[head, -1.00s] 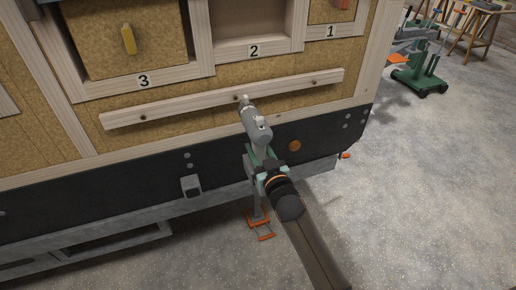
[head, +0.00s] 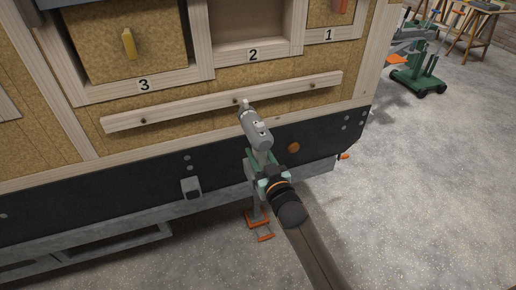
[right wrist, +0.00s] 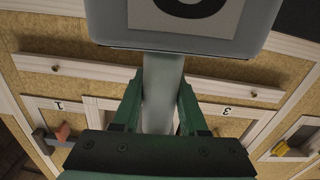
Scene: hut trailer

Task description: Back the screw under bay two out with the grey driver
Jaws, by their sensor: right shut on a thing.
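The grey driver (head: 257,132) is held in my right gripper (head: 264,172), its nose pointing up at the pale wooden rail (head: 190,109) under bay two. In the right wrist view the green fingers of my right gripper (right wrist: 160,88) are shut on the grey grip of the driver (right wrist: 162,95). The screw under bay two (head: 237,102) is a small dark spot beside the driver's tip, partly covered. I cannot tell whether the tip touches it. My left gripper is out of view.
The rail has a left screw (head: 143,121) and a right screw (head: 312,86). Bay three holds a panel with a yellow handle (head: 128,43); bay one's has a red one (head: 341,6). A green wheeled stand (head: 419,80) is at right. The floor at right is mostly clear.

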